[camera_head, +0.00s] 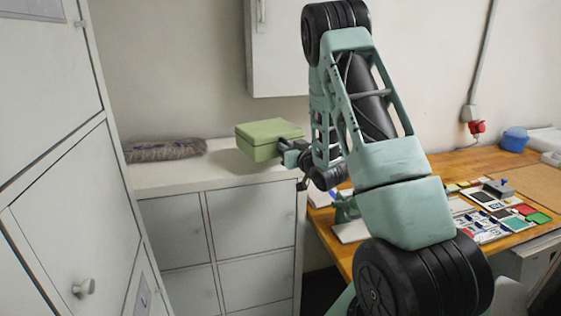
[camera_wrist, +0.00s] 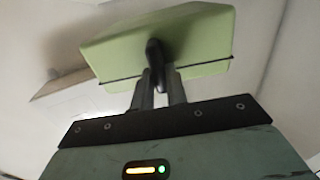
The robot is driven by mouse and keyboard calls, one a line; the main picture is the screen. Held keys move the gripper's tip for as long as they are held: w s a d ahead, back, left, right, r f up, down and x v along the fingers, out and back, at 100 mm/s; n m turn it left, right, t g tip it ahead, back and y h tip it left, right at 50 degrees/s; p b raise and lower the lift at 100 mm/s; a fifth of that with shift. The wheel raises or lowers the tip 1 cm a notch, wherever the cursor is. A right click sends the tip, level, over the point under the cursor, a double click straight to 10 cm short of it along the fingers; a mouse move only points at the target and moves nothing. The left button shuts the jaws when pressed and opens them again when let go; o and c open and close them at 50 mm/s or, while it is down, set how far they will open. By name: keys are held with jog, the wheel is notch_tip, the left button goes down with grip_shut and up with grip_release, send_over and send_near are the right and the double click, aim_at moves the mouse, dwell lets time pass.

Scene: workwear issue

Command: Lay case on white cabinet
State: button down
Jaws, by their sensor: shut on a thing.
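The case is a light green box (camera_head: 268,137) with a lid seam, over the right part of the white cabinet top. The white cabinet (camera_head: 225,178) is low, with several square door fronts. My gripper (camera_head: 291,154) is shut on the near right side of the case. In the wrist view the case (camera_wrist: 195,38) fills the upper middle, with the fingers of my gripper (camera_wrist: 158,75) against it. The case looks roughly level. I cannot tell whether its underside touches the cabinet top or is just above it.
A grey-brown brush-like object (camera_head: 165,150) lies at the back left of the cabinet top. A white wall cabinet (camera_head: 278,48) hangs above. Tall grey lockers (camera_head: 60,150) stand at left. A wooden table (camera_head: 480,160) at right holds several small items and a blue container (camera_head: 514,140).

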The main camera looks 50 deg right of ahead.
notch_tip(320, 180, down, 6)
jog(key=p, duration=0.2)
dwell(0.3)
jog(key=c, duration=1.4)
grip_release()
